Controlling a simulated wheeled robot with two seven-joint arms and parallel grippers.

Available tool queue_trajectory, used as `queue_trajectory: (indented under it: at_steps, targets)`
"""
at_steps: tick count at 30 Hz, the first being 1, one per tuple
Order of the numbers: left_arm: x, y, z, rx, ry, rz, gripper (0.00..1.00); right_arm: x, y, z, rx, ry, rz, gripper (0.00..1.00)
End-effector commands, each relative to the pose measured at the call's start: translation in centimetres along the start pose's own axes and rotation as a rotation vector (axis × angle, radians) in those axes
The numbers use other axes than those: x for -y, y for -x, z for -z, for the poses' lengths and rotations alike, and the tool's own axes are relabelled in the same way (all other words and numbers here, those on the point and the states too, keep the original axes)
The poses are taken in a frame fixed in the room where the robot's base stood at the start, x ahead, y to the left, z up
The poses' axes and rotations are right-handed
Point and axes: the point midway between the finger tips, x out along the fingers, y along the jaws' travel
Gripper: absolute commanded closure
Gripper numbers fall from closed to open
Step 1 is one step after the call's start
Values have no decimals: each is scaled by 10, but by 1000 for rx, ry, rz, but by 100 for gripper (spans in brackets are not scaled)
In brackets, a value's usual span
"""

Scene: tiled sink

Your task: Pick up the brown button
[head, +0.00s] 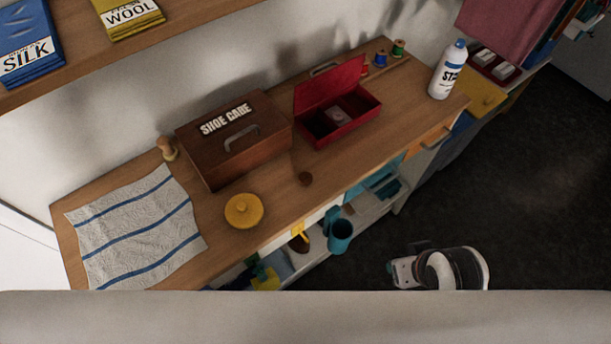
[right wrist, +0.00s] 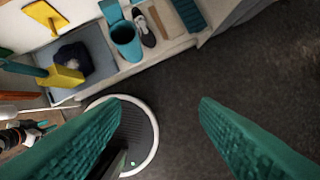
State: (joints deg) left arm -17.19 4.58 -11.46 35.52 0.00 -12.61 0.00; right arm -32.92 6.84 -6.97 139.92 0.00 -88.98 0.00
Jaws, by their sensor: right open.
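The brown button (head: 305,178) is a small dark brown disc lying on the wooden worktop (head: 345,165), near its front edge, in front of the shoe care box and the red box. My right arm shows in the head view past the worktop's front edge, over the dark floor. In the right wrist view my right gripper (right wrist: 160,105) has its two green fingers wide apart with nothing between them. It is well away from the button, which is not seen in that view. My left gripper is not in view.
A brown shoe care box (head: 215,160), an open red box (head: 362,108) and a round yellow lid (head: 243,210) stand around the button. A striped towel (head: 130,215) lies left, a white bottle (head: 447,70) stands right. A lower shelf holds a teal cup (head: 340,235).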

Motion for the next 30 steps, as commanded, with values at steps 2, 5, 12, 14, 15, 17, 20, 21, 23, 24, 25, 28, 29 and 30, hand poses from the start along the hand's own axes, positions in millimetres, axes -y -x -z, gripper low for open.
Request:
queue_trajectory:
  at_steps: [2,5,12,14,15,17,20,21,23,24,25,28,29,30]
  targets:
    - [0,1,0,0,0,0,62,-5,15,-3,21,-6,-21,44]
    - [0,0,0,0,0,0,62,-38,7,-20,106,-55,-157,44]
    - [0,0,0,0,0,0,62,-116,17,-64,295,-260,-523,44]
    - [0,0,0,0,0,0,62,-136,26,-77,341,-346,-641,44]
    - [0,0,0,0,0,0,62,-149,33,-86,370,-417,-726,44]
    - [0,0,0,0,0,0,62,-168,47,-101,408,-549,-869,44]
    - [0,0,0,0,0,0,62,-188,73,-128,449,-845,-1130,44]
    - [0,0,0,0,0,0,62,-191,82,-138,453,-984,-1228,44]
    - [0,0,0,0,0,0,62,-191,90,-150,442,-1208,-1361,44]
    - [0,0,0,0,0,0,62,-188,92,-157,426,-1368,-1436,44]
    - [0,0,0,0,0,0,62,-184,91,-161,409,-1491,-1484,44]
    - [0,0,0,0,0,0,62,-173,75,-165,327,-1919,-1584,44]
    - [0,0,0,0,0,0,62,-170,67,-163,298,-2044,-1594,44]
    - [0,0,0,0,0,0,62,-168,56,-160,259,-2204,-1592,44]
